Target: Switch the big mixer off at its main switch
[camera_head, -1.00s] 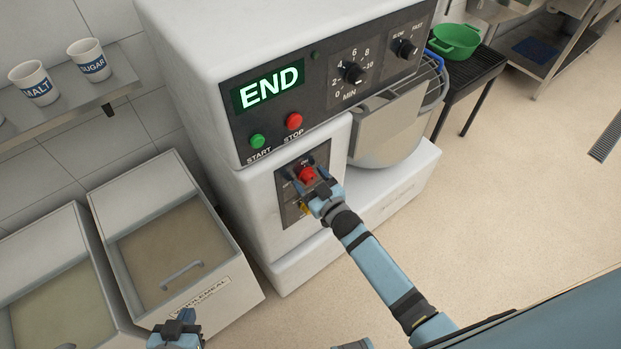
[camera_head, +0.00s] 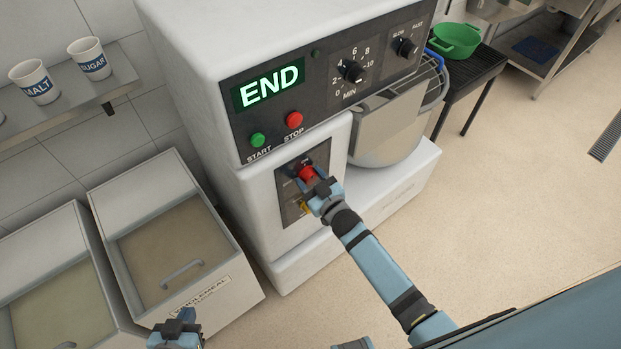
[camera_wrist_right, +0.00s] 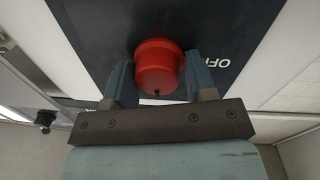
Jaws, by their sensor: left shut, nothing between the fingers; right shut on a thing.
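The big mixer (camera_head: 215,60) stands in the middle of the head view, with its display reading END. Its main switch, a red knob (camera_head: 306,173), sits on a dark plate (camera_head: 291,205) on the lower front. My right gripper (camera_head: 313,180) is shut on the red knob. In the right wrist view the knob (camera_wrist_right: 158,66) sits between the two fingers, with a small dark mark on its lower rim and the word OFF on the plate to its right. My left gripper (camera_head: 182,320) is shut and empty at the lower edge, in front of the wholemeal bin.
Above the switch are a green START button (camera_head: 257,140), a red STOP button (camera_head: 294,120) and two black dials. The wholemeal bin (camera_head: 203,291) and another bin stand left. Cups (camera_head: 88,58) stand on a shelf.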

